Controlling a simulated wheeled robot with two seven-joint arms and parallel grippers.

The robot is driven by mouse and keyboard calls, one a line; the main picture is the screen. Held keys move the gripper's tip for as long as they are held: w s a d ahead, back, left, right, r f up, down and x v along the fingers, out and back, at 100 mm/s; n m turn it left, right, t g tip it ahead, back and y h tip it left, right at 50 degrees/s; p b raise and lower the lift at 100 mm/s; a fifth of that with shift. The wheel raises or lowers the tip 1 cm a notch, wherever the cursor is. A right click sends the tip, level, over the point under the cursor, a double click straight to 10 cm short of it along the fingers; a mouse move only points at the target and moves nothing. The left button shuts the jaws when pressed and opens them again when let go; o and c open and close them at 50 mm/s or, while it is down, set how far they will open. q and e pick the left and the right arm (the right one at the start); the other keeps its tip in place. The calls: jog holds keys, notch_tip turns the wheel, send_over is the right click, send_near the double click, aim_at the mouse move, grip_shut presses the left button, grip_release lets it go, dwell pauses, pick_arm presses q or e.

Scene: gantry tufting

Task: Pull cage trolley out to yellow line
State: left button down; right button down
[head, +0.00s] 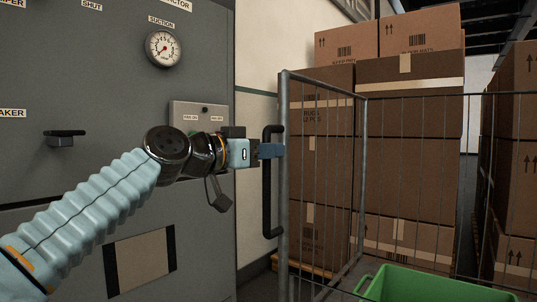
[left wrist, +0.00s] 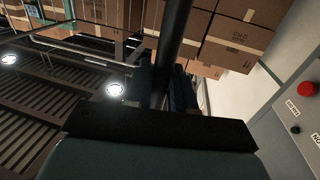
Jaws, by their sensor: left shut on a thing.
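The cage trolley (head: 284,190) stands right of centre in the head view, a grey tube frame with wire mesh sides. A black upright handle (head: 267,210) is on its near left post. My left gripper (head: 270,151) is shut on this handle near its upper part. In the left wrist view the dark handle bar (left wrist: 176,35) runs up from between the fingers (left wrist: 168,88). My right gripper is not in view. No yellow line shows in either view, and the trolley's wheels are out of sight.
A grey machine cabinet (head: 90,80) with a gauge (head: 163,48) fills the left side. Stacked cardboard boxes (head: 410,160) show behind the mesh, with more boxes (head: 518,150) at the far right. A green bin (head: 420,287) is at the lower right.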

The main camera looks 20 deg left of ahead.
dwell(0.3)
pick_arm(q)
jog(key=c, duration=1.1)
grip_release()
jog(key=b+v, duration=0.3)
jog(key=v, duration=1.1)
jog(key=shift+b, duration=0.3)
jog(key=shift+f, duration=0.1)
